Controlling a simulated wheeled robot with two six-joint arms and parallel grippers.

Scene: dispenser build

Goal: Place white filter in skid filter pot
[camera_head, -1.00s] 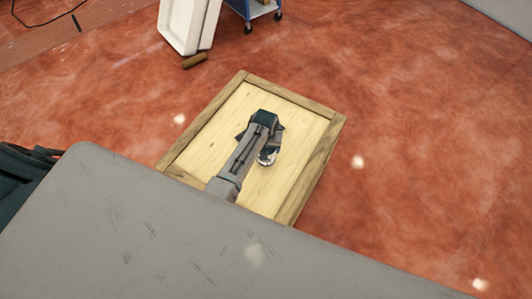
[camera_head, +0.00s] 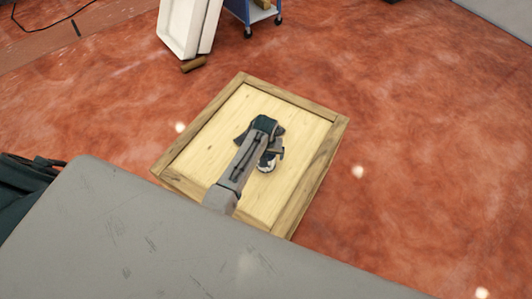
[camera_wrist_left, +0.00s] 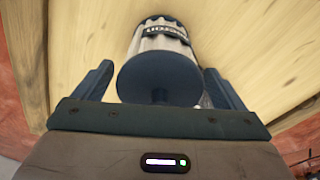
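A pale cylinder with a dark blue round end cap and dark lettering (camera_wrist_left: 163,32) fills the middle of the left wrist view; it looks like the white filter. In the head view, a small white and dark item (camera_head: 266,167) shows beside my left gripper, partly hidden by it. My left gripper (camera_head: 262,140) is over the wooden box. In the wrist view its two fingers (camera_wrist_left: 158,78) stand apart, one on each side of the blue cap, with no clear contact. No skid filter pot can be made out. My right gripper is out of view.
The shallow wooden box (camera_head: 318,176) with raised rims stands on the red floor. A large grey surface (camera_head: 200,245) fills the lower foreground. A white object (camera_head: 183,28) and a blue wheeled cart (camera_head: 245,12) stand at the back. Floor right of the box is clear.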

